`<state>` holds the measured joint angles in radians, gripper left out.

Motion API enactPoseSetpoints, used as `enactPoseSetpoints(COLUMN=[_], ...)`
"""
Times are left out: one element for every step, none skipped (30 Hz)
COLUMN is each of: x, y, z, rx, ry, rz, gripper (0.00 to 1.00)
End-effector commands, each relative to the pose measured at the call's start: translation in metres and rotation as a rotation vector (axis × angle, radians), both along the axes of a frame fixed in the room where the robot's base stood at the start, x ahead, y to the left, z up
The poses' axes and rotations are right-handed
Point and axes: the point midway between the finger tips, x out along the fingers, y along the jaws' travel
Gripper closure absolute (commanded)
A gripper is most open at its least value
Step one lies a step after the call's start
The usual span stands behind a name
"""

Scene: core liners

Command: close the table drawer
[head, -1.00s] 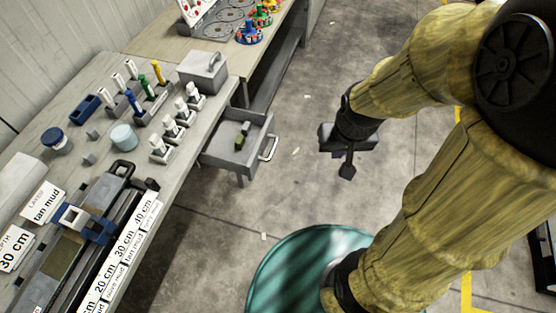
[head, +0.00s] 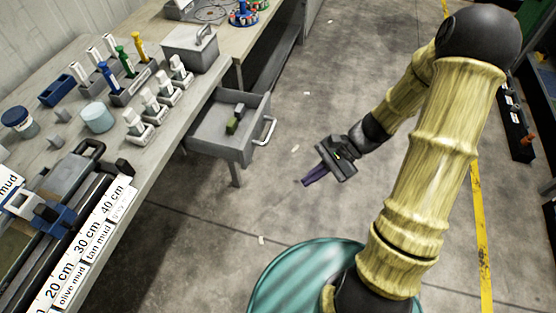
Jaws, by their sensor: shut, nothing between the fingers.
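The table drawer (head: 238,151) is grey and stands pulled out from under the table (head: 168,143), with its light handle (head: 267,131) at its right front. A dark green block (head: 232,126) and a grey block (head: 239,110) lie inside the drawer. My gripper (head: 309,181) is shut and empty, to the right of and below the drawer handle in the head view, with clear floor showing between them. Its fingers point toward the lower left of the picture and look purplish.
The table top carries a grey lidded box (head: 188,49), marker holders (head: 132,85), white bottles (head: 152,101), a pale blue jar (head: 97,117) and a core tray with labels (head: 75,262). Concrete floor is open around my gripper. Shelving (head: 518,120) stands at the far right.

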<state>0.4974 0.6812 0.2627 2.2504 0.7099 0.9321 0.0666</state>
Motion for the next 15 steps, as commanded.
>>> enactPoseSetpoints(x=[0.009,0.014,0.023,0.029,0.036,0.046,0.054,0.061,0.072,0.079,0.086,0.095,0.1,0.105,0.11], y=[0.001,0.002,0.002,0.002,0.002,-0.001,-0.004,-0.007,-0.012,-0.016,-0.021,-0.028,-0.033,-0.038,-0.043], z=[-0.031,-0.038,-0.048,-0.055,-0.063,-0.071,-0.078,-0.085,-0.093,-0.098,-0.103,-0.108,-0.112,-0.114,-0.116], rx=[0.082,0.131,0.197,0.248,0.299,0.371,0.424,0.478,0.55,0.602,0.653,0.714,0.754,0.789,0.828], ry=[0.05,0.076,0.109,0.131,0.152,0.179,0.197,0.214,0.233,0.246,0.256,0.266,0.272,0.276,0.28], rz=[-0.076,-0.118,-0.174,-0.217,-0.26,-0.317,-0.361,-0.404,-0.46,-0.5,-0.537,-0.582,-0.612,-0.637,-0.664], gripper=[1.0,1.0,1.0,1.0,1.0,1.0,1.0,1.0,1.0,1.0,1.0,1.0,1.0,1.0,1.0])
